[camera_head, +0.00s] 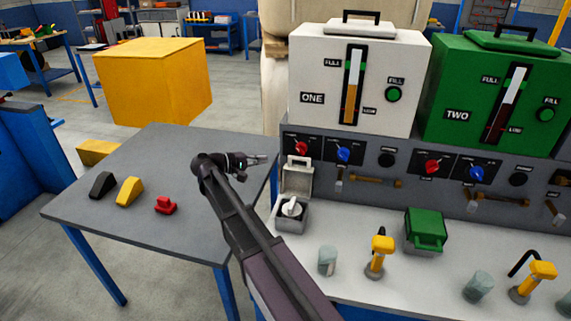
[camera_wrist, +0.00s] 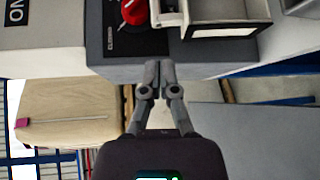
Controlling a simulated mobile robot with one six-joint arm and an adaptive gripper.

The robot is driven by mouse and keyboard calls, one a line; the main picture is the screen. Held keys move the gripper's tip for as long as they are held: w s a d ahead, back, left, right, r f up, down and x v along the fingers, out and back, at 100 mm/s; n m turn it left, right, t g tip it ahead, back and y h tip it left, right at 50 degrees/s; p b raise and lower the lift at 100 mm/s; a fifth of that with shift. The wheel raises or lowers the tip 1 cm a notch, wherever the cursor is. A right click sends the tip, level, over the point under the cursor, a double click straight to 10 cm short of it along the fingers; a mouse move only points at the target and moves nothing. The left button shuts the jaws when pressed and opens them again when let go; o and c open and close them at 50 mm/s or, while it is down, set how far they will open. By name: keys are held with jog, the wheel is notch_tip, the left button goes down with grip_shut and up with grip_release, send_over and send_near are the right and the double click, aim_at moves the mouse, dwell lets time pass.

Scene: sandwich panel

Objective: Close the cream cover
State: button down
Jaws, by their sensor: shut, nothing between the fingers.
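The cream cover (camera_head: 298,179) stands raised, roughly upright, at the back of a small box (camera_head: 291,222) on the panel's ledge. A white knob (camera_head: 291,208) shows in the open box. The raised cover seems to show cut off at the top of the wrist view (camera_wrist: 228,11). My gripper (camera_head: 263,159) is shut and empty, to the left of the raised cover and a little higher, apart from it. Its closed fingertips show in the wrist view (camera_wrist: 158,66).
A green covered box (camera_head: 426,231), yellow taps (camera_head: 380,253) and grey cups (camera_head: 327,261) stand on the ledge to the right. A grey table (camera_head: 130,215) on the left bears a black, a yellow and a red piece. A red dial (camera_head: 301,148) sits behind the cover.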

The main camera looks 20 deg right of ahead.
aim_at(288, 164)
jog(key=shift+w+a+r+h, duration=0.15)
jog(key=shift+w+a+h, duration=0.15)
jog(key=shift+w, duration=0.1)
jog(key=shift+d, duration=0.1)
jog(key=shift+w+d+f+b, duration=0.1)
jog(key=shift+d+f+b, duration=0.15)
jog(key=shift+d, duration=1.35)
jog(key=shift+w+d+f+b, duration=0.15)
jog(key=shift+d+b, duration=0.05)
jog(key=shift+d, duration=1.45)
jog(key=shift+w+d+f+b, duration=0.1)
jog(key=shift+d+f+b, duration=0.15)
jog(key=shift+d, duration=1.35)
jog(key=shift+a, duration=0.2)
jog(key=shift+d, duration=0.15)
jog(key=shift+s+d+r, duration=0.1)
jog(key=shift+d, duration=0.05)
jog(key=shift+s, duration=0.15)
